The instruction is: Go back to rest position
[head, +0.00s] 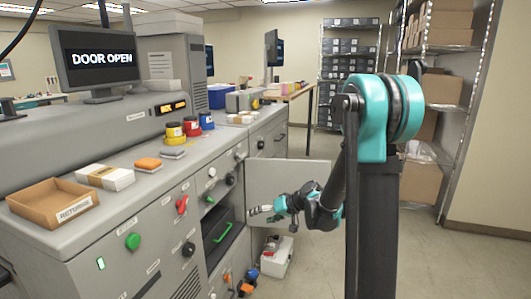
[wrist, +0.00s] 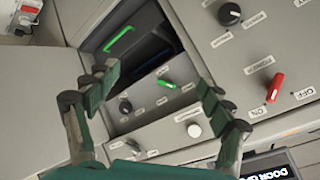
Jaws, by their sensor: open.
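My gripper (head: 268,210) is at the end of my teal and black arm, in front of the machine's open compartment (head: 222,236) in the head view. In the wrist view my gripper (wrist: 160,88) has its two fingers spread wide, with nothing between them. A drawer or tray with a green handle (head: 222,233) sits in the compartment; the handle also shows in the wrist view (wrist: 120,37). The compartment door (head: 300,178) stands open behind my arm. The fingers appear apart from the panel. The monitor (head: 97,56) reads "DOOR OPEN".
The counter holds a "RETURNS" tray (head: 75,213), a white box (head: 105,177), and red, blue and yellow containers (head: 190,127). A white box (head: 277,257) stands on the floor below the open door. Shelving (head: 440,85) stands at right. The floor (head: 485,260) at the lower right is clear.

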